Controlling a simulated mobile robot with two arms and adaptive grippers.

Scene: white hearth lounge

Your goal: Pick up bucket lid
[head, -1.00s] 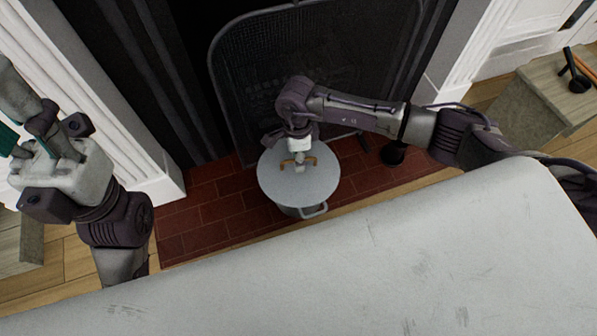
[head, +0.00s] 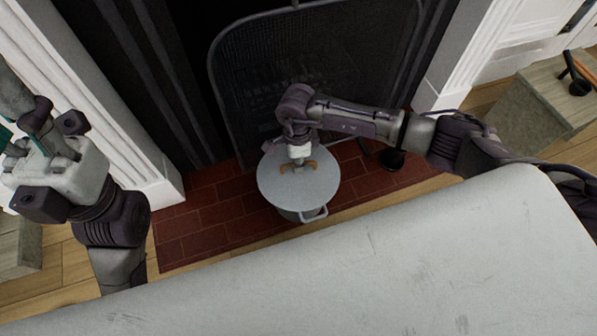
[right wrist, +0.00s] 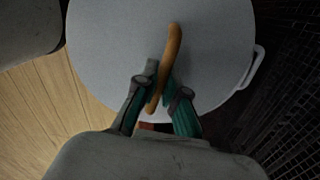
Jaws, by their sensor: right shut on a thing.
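The round grey bucket lid (head: 290,196) covers the bucket (head: 290,214) on the brick hearth. Whether there is a gap between them I cannot tell. The lid has a curved wooden handle (head: 284,168). My right gripper (head: 299,163) is above the lid and shut on this handle. In the right wrist view its teal fingers (right wrist: 164,103) sit on both sides of the handle (right wrist: 173,45), over the lid (right wrist: 110,35). My left gripper (head: 8,150) is at the left edge, far from the lid, with its fingers partly cut off.
A dark mesh fire screen (head: 320,60) stands just behind the bucket. A pale upholstered surface (head: 330,275) fills the foreground. The bucket's side handle (head: 314,215) sticks out toward it. A stone block (head: 530,105) stands at the right. Red bricks (head: 205,215) left of the bucket are clear.

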